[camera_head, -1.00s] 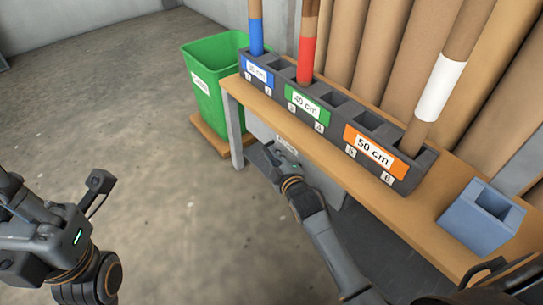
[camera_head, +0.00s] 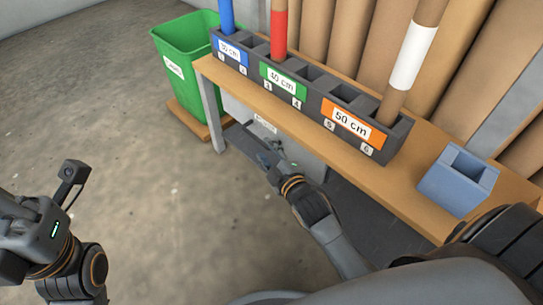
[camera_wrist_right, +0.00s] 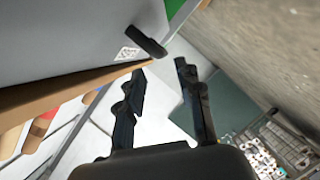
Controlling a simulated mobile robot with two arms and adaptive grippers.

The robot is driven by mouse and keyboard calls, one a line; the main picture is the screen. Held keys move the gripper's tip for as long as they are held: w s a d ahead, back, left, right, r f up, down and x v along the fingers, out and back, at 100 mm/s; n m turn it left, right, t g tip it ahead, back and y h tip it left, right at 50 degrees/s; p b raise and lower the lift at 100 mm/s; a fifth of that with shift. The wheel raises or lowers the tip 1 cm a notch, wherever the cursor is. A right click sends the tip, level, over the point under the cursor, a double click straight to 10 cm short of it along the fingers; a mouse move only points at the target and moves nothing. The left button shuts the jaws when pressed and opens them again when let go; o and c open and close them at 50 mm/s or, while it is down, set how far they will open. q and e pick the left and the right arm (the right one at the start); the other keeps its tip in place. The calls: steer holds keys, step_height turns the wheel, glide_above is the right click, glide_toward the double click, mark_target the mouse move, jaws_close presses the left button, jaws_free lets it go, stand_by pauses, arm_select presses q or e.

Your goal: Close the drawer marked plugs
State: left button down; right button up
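Under the bench, a grey drawer unit (camera_head: 303,158) carries a small label (camera_head: 264,123) too small to read. My right gripper (camera_head: 268,160) is low beside this drawer; contact cannot be told. In the right wrist view the right gripper (camera_wrist_right: 162,72) has its fingers apart with nothing between them. A grey front with a black handle (camera_wrist_right: 148,41) and a patterned label (camera_wrist_right: 127,54) lies just beyond the fingertips. My left gripper (camera_head: 68,180) is at the left edge, away from the drawer; its fingers are unclear.
The wooden bench (camera_head: 305,138) overhangs the drawer unit. It carries a slotted tube rack (camera_head: 310,98) and a blue box (camera_head: 458,181). A green bin (camera_head: 184,72) stands beyond the bench leg (camera_head: 211,118). Small items lie in a tray (camera_wrist_right: 283,150). Floor at left is clear.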

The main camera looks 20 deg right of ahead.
steer(key=v, duration=0.2)
steer(key=shift+s, duration=0.25)
stand_by(0.3)
